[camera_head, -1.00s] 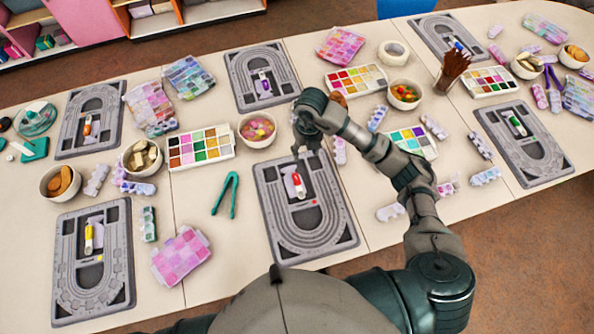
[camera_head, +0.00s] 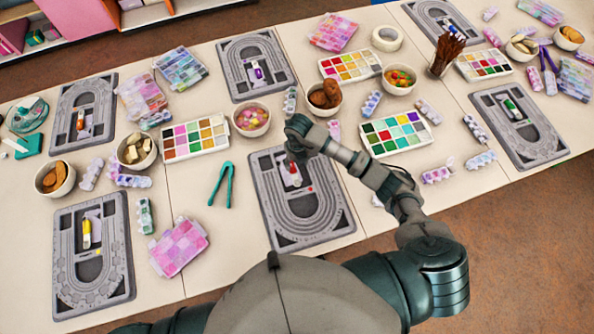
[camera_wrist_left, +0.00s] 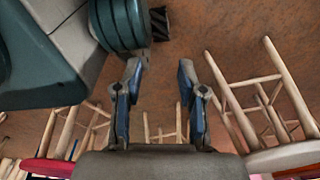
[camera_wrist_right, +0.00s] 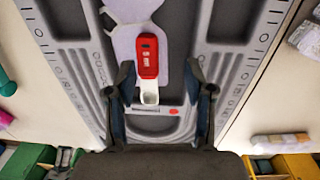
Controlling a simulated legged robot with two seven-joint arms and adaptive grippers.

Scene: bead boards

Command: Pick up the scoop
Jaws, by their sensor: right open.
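The red scoop (camera_head: 295,178) lies on the grey bead board (camera_head: 328,225) in front of me, partly hidden by my right gripper in the head view. In the right wrist view the scoop (camera_wrist_right: 148,55) shows a red handle and a pale end pointing toward the gripper, over a whitish patch. My right gripper (camera_wrist_right: 160,78) is open, its fingers on either side of the scoop's line and apart from it. In the head view the gripper (camera_head: 294,160) is over the board's upper part. My left gripper (camera_wrist_left: 160,68) is open and empty above the floor.
Teal tweezers (camera_head: 221,184) lie left of the board. A bowl of pink and yellow pieces (camera_head: 251,120) and a bowl of brown pieces (camera_head: 325,96) stand behind it. A paint-like tray (camera_head: 396,133) is to the right. Other boards hold differently coloured scoops.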

